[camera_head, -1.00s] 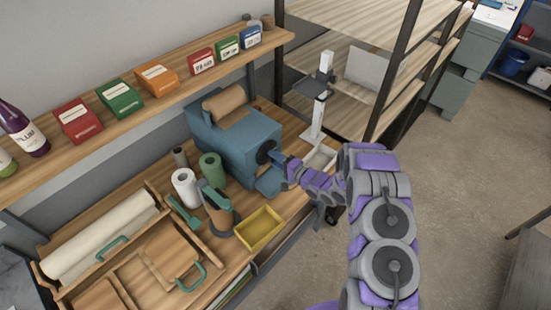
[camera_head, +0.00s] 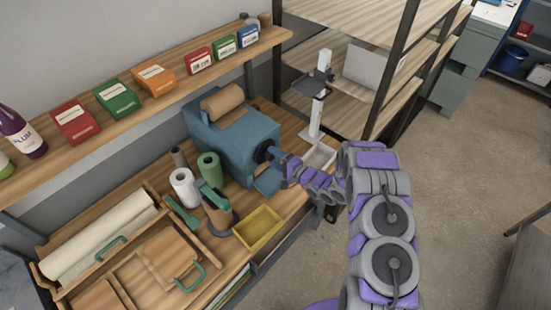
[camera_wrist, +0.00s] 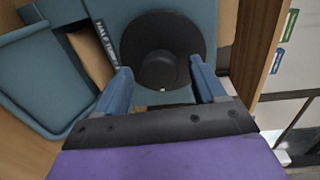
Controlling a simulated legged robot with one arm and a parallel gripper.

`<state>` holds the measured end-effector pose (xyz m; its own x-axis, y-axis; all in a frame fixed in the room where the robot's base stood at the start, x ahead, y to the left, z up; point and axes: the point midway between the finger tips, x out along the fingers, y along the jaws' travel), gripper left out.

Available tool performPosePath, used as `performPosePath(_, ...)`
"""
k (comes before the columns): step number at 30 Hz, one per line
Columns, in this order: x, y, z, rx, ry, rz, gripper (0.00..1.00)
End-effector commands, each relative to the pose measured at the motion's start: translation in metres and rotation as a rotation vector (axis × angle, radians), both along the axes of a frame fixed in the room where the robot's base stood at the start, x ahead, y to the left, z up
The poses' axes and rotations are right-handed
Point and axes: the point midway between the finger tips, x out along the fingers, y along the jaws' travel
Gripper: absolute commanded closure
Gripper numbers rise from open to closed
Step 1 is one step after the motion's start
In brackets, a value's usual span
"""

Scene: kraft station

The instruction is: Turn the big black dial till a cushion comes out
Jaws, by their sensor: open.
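The blue machine (camera_head: 240,140) stands on the wooden bench with a brown paper roll on top. Its big black dial (camera_head: 264,150) is on the side facing my arm. In the wrist view the black dial (camera_wrist: 160,50) lies straight ahead, with a round raised hub in its middle. My gripper (camera_head: 277,155) is at the dial. In the wrist view its two blue fingers (camera_wrist: 163,80) are apart, one on each side of the hub's lower part. I cannot tell whether they touch it. No cushion shows in the machine's teal tray (camera_wrist: 45,75).
A yellow tray (camera_head: 258,229), a white roll (camera_head: 184,188) and a green roll (camera_head: 209,168) stand left of my arm. A white post stand (camera_head: 316,110) is behind the gripper. A shelf (camera_head: 120,105) with boxes runs above the bench.

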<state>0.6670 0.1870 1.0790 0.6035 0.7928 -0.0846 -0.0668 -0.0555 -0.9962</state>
Motion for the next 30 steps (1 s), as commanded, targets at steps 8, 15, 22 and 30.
performPosePath(8,-0.005,-0.007,0.0,0.0,0.001,0.0,0.3)
performPosePath(15,-0.031,-0.043,0.003,0.001,0.003,-0.004,0.3)
performPosePath(22,-0.058,-0.082,0.007,-0.001,0.0,-0.004,0.3)
performPosePath(30,-0.089,-0.119,0.01,0.0,0.003,-0.002,0.3)
